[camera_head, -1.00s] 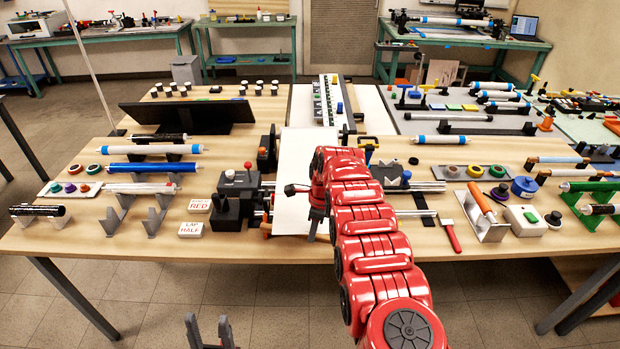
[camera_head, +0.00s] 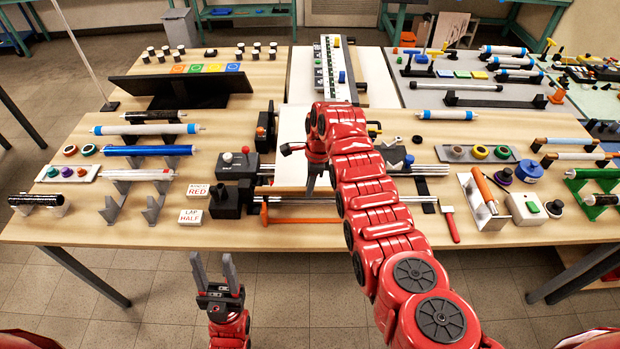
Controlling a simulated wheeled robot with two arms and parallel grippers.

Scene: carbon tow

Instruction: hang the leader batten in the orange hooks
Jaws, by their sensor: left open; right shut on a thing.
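A white sheet (camera_head: 291,130) runs down the middle of the table between the black blocks. My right gripper (camera_head: 311,186), fingers down, is shut at the sheet's near edge. Any second hook is hidden behind the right arm. My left gripper (camera_head: 214,262) is open and empty, low in front of the table's front edge, left of the hook.
Steel rails (camera_head: 415,169) cross behind the orange bar. A black block (camera_head: 225,201) and two label cards (camera_head: 190,217) stand left of the hook. A red-handled tool (camera_head: 451,225) lies to the right. Tubes on stands fill both sides. The floor in front is clear.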

